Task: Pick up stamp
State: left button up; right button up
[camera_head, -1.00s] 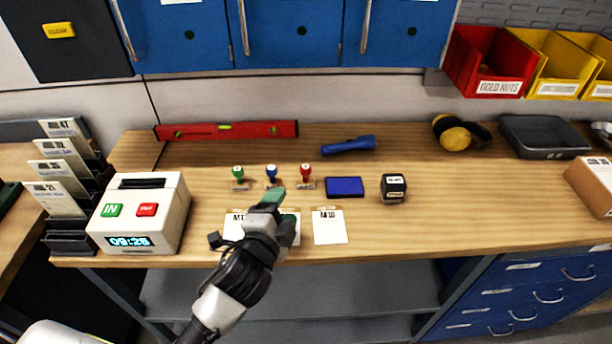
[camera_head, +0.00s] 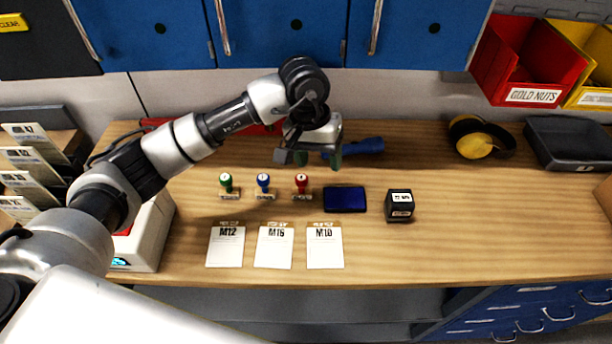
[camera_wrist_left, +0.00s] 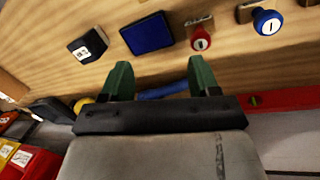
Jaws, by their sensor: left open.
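Three stamps stand in a row on the wooden bench: a green-handled stamp (camera_head: 227,184), a blue-handled stamp (camera_head: 264,186) and a red-handled stamp (camera_head: 302,186). A dark self-inking stamp (camera_head: 399,206) with a white label stands further right, beyond the blue ink pad (camera_head: 345,199). My left gripper (camera_head: 318,158) is open and empty, above the bench behind the red stamp and pad. In the left wrist view its green fingertips (camera_wrist_left: 160,78) are apart, with the red stamp (camera_wrist_left: 200,38), blue stamp (camera_wrist_left: 266,22), ink pad (camera_wrist_left: 147,33) and dark stamp (camera_wrist_left: 88,46) beyond. My right gripper is not visible.
Three cards, M12 (camera_head: 226,247), M16 (camera_head: 274,248) and M10 (camera_head: 325,248), lie near the front edge. A blue flashlight (camera_head: 366,146) and a red level (camera_head: 262,130) lie behind my gripper. Yellow earmuffs (camera_head: 480,140) and a dark tray (camera_head: 570,145) are right. My arm partly hides a time clock (camera_head: 150,236).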

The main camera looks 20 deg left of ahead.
pick_arm(q)
jog(key=a, duration=0.1)
jog(key=w+a+y, duration=0.1)
jog(key=a+y, duration=0.1)
jog(key=shift+w+a+r+m, duration=0.15)
jog(key=shift+w+r+m, duration=0.15)
jog(key=shift+w+r, duration=0.1)
jog(key=p, duration=0.2)
send_over(302, 177)
notch_tip(302, 177, down, 4)
jog(key=shift+f, duration=0.5)
notch_tip(302, 177, down, 5)
jog(key=p, duration=0.3)
jog(key=shift+s+r, duration=0.1)
jog(key=shift+s, duration=0.05)
jog(key=shift+f, duration=0.25)
jog(key=c, duration=1)
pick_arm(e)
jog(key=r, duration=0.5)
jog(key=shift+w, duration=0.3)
pick_arm(q)
jog(key=shift+r, duration=0.1)
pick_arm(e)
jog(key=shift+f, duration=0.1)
